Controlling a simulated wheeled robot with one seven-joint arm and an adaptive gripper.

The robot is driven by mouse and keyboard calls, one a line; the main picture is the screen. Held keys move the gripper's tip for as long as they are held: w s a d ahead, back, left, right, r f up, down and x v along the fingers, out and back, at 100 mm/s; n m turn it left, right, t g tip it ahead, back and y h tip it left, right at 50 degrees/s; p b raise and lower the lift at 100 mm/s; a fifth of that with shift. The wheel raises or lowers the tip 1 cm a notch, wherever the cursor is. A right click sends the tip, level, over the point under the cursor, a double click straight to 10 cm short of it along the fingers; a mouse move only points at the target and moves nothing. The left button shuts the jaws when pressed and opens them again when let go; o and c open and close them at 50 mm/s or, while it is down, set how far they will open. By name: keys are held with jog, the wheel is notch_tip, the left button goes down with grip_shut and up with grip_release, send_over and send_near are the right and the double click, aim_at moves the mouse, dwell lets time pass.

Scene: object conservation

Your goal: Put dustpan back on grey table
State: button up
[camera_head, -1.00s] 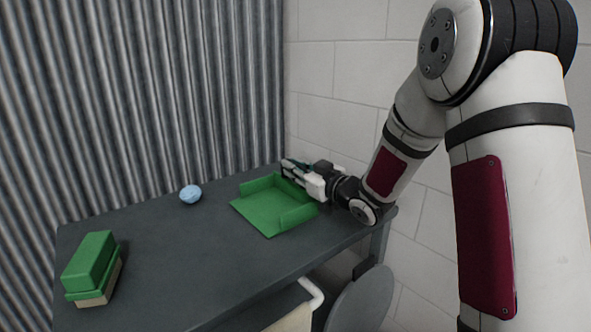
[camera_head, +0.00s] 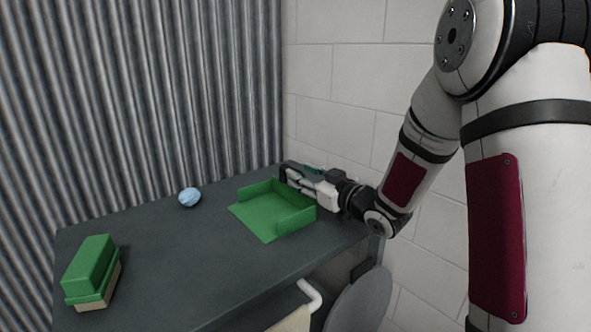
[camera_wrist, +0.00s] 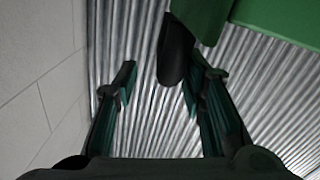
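The green dustpan (camera_head: 268,214) lies on the grey table (camera_head: 185,255), near its far right end, its open edge facing front left. The wrist view shows part of its green body (camera_wrist: 275,20) at the top right and its dark handle end (camera_wrist: 176,52) at the top. My gripper (camera_head: 287,174) is at the dustpan's back right side. In the wrist view my gripper (camera_wrist: 160,78) has its fingers apart, with a clear gap between them. The handle end shows by the right fingertip; whether they touch I cannot tell.
A green brush (camera_head: 90,268) with a pale base stands at the table's left end. A light blue crumpled ball (camera_head: 190,197) lies near the back edge. A corrugated wall (camera_head: 150,100) and a white block wall (camera_head: 340,95) close the back and right. The table's middle is clear.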

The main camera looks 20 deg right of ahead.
jog(key=v, duration=0.8)
jog(key=shift+p, duration=0.45)
jog(key=shift+w+r, duration=0.1)
jog(key=s+d+m+g+h, duration=0.3)
jog(key=s+m+g+h, duration=0.45)
jog(key=s, duration=0.75)
jog(key=s+a+g, duration=0.4)
jog(key=s, duration=0.9)
jog(key=s+a+g, duration=0.4)
jog(key=s+a, duration=0.1)
jog(key=s, duration=0.8)
jog(key=shift+y, duration=0.45)
jog(key=shift+d+n+g, duration=0.1)
jog(key=shift+n+g, duration=0.15)
